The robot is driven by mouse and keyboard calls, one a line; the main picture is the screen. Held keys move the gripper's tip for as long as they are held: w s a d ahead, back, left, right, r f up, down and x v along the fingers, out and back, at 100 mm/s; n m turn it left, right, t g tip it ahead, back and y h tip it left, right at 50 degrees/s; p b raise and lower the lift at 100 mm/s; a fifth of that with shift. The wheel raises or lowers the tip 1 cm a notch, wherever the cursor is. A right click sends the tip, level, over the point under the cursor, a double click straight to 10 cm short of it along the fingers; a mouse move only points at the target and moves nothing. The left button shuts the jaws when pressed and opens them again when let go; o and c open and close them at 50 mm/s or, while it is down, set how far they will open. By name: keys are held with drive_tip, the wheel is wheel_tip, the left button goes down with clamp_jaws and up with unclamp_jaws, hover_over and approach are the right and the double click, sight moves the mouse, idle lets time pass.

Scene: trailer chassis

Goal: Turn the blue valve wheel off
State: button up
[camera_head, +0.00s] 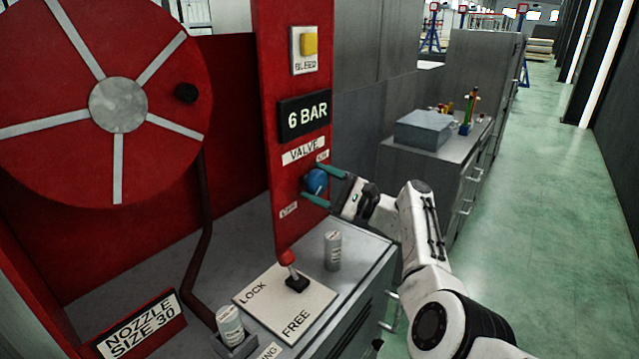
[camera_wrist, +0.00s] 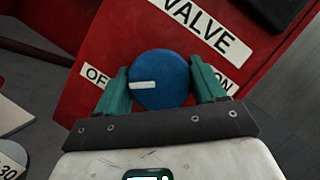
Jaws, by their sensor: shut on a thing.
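The blue valve wheel (camera_head: 316,181) sits on the red panel (camera_head: 262,95) below the white VALVE label (camera_head: 303,151). In the wrist view the wheel (camera_wrist: 172,88) is a round blue disc with a white pointer mark on its left side, pointing toward the OFF label (camera_wrist: 95,75). The ON label (camera_wrist: 230,86) is at its right. Both labels are partly hidden by my fingers. My gripper (camera_head: 325,185) has its green fingers on opposite sides of the wheel, and it is shut on the wheel; it also shows in the wrist view (camera_wrist: 160,72).
A red-knobbed lever (camera_head: 290,266) on a LOCK/FREE plate (camera_head: 262,303) and a grey can (camera_head: 333,250) stand below. A red reel (camera_head: 60,150) is at left. The green floor is clear at right.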

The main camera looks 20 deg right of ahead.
drive_tip(key=shift+d+f, duration=0.1)
drive_tip(key=o, duration=1)
drive_tip(key=v, duration=1)
drive_tip(key=shift+s+d, duration=0.25)
drive_tip(key=shift+w+d+f, duration=0.1)
